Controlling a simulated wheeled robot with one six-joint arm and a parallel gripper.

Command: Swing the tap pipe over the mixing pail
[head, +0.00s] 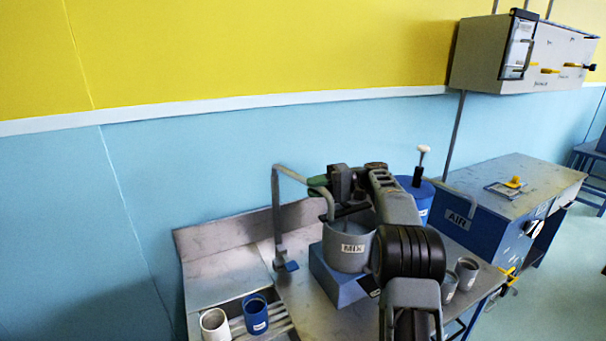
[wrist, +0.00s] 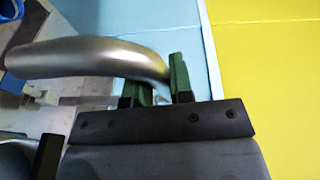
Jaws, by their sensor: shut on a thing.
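The grey tap pipe (head: 276,215) rises from the metal counter and bends over to the right at its top. Its spout hangs down by the left part of the grey mixing pail (head: 346,258), labelled MIX, and seems to overlap its rim. My gripper (head: 319,186) is shut on the pipe near its outer bend. In the wrist view the pipe (wrist: 85,57) runs in from the left, and its end goes between the green fingers (wrist: 160,82) of my gripper. My arm hides the right side of the pail.
The pail stands on a blue block (head: 335,285). A white cup (head: 214,325) and a blue cup (head: 256,314) stand at the front left. Grey cups (head: 467,272) stand to the right of my arm. A blue container (head: 416,190) is behind it. A blue AIR cabinet (head: 470,225) stands further right.

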